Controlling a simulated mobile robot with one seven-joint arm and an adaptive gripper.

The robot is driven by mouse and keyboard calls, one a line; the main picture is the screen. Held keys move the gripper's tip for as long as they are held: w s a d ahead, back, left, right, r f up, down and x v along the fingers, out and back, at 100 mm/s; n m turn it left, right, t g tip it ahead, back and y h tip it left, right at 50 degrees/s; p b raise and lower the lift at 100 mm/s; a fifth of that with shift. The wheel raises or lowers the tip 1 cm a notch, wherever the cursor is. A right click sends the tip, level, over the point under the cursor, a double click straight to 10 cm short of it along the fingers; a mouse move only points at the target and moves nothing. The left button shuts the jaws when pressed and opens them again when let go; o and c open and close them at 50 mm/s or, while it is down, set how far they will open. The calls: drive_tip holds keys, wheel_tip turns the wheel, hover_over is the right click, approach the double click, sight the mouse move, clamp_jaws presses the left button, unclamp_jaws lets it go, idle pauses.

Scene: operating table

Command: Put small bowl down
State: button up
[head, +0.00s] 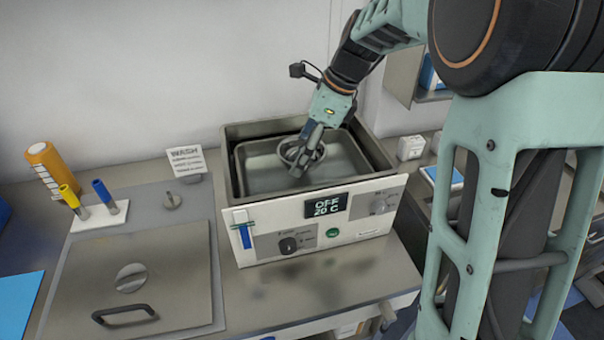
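The small bowl (291,151) is a round metal dish in the head view, in the upper middle. My gripper (303,158) is at the bowl, with its fingers at the bowl's right side and rim. The bowl is over or inside the open metal basin (250,183) of the bath unit. I cannot tell whether it touches the basin floor. The fingertips are small and partly hidden against the bowl, so their grip on it is not clear.
The bath unit's front panel (268,226) has a display reading OFF 20 C. The basin walls surround the bowl. A metal lid (165,265) lies at left. An orange bottle (50,170), two capped tubes and a WASH sign (187,160) stand behind it.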

sight(302, 184)
drive_tip(key=shift+f, duration=3.05)
drive_tip(key=shift+f, duration=0.15)
drive_tip(key=o, duration=1.3)
drive_tip(key=v, duration=1.2)
